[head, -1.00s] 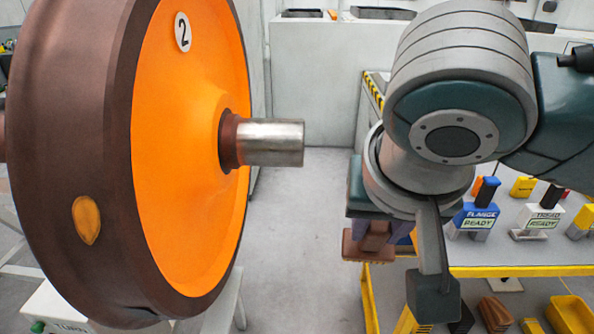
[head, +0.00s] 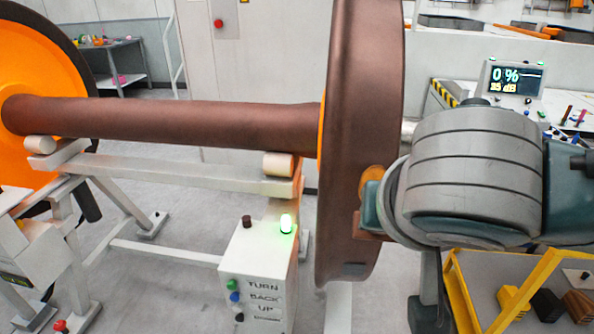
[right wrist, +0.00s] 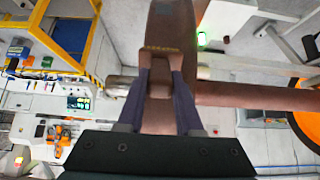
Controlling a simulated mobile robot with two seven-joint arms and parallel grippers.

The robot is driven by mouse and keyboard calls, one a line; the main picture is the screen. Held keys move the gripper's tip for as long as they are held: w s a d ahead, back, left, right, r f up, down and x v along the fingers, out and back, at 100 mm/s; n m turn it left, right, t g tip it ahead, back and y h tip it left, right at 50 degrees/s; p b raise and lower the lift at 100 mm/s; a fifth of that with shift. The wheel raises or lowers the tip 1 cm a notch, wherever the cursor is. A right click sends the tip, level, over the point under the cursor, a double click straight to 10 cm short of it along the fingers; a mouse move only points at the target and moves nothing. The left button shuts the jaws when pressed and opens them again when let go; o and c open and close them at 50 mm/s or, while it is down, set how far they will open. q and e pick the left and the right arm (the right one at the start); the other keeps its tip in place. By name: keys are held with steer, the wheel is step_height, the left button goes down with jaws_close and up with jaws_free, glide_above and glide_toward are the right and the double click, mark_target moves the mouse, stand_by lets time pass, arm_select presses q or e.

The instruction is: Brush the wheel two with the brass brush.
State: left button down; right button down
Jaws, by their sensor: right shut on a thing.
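Wheel two (head: 350,130) is the large brown-rimmed wheel at the right end of the brown axle (head: 180,125); its numbered orange face is turned away. An orange patch (head: 371,178) shows at its rim. My right gripper (right wrist: 162,85) is shut on the brass brush (right wrist: 163,60), a brown block with yellowish bristles. In the head view the gripper is mostly hidden behind my arm, close to the wheel's right edge. In the right wrist view the bristles face the brown wheel rim (right wrist: 172,22); I cannot tell whether they touch. My left gripper is not in view.
A white control box (head: 258,275) with a lit green lamp (head: 286,224) stands beside the wheel. A screen (head: 516,79) reads 0 %. The yellow-edged cart (head: 460,300) with several blocks is at lower right. The other orange wheel (head: 30,80) is far left.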

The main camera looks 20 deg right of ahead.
steer(key=shift+w, duration=0.2)
steer(key=w+d+b, duration=0.1)
steer(key=b, duration=0.1)
steer(key=w+d+f+b, duration=0.1)
steer(key=w+b, duration=0.1)
steer(key=shift+w+d+f, duration=0.2)
steer(key=shift+d, duration=0.05)
steer(key=shift+w+d+b, duration=0.25)
steer(key=shift+w+b, duration=0.1)
steer(key=shift+w, duration=0.2)
steer(key=shift+w+d+f, duration=0.15)
steer(key=shift+w+d, duration=0.15)
steer(key=shift+w, duration=0.2)
